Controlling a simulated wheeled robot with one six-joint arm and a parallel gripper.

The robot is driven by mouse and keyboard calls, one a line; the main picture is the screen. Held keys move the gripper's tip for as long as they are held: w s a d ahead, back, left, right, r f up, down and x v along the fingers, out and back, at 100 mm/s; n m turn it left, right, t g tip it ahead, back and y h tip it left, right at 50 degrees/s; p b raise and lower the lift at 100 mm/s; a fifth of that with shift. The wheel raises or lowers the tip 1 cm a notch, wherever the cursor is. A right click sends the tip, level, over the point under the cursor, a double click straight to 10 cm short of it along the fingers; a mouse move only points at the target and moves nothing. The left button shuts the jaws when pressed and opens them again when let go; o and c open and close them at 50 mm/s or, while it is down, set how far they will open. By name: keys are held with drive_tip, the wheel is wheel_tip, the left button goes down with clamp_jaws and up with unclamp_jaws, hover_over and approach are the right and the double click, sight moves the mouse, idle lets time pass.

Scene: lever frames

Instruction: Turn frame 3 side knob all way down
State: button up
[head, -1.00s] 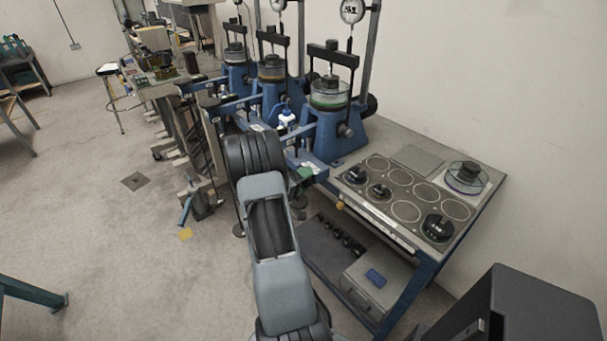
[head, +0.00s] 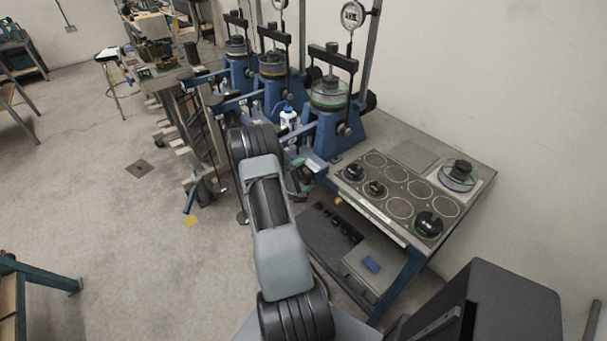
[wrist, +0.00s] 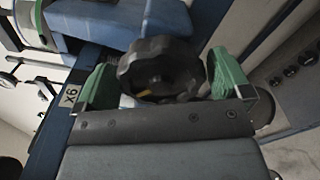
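The nearest blue lever frame (head: 325,137) stands at the left end of the near bench, with a green-tinted dish on it. In the wrist view a black lobed knob (wrist: 160,62) with a yellow mark sits beside the blue frame body (wrist: 110,20). My gripper (wrist: 165,82) has its two green-padded fingers apart, one on each side of the knob. A small gap seems to show at each side; I cannot tell if either pad touches. In the head view my gripper (head: 303,168) is low beside this frame, and my arm hides the knob.
Two more blue lever frames stand behind, one with a dark amber dish (head: 271,66). A white bottle (head: 289,116) stands near my gripper. The bench panel (head: 400,190) carries black weights and a clear dish (head: 459,174). A grey box (head: 372,272) sits on the lower shelf. Open floor lies left.

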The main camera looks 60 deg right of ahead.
drive_tip(key=shift+p+v, duration=0.65)
drive_tip(key=shift+v, duration=2.3)
drive_tip(key=shift+s, duration=0.1)
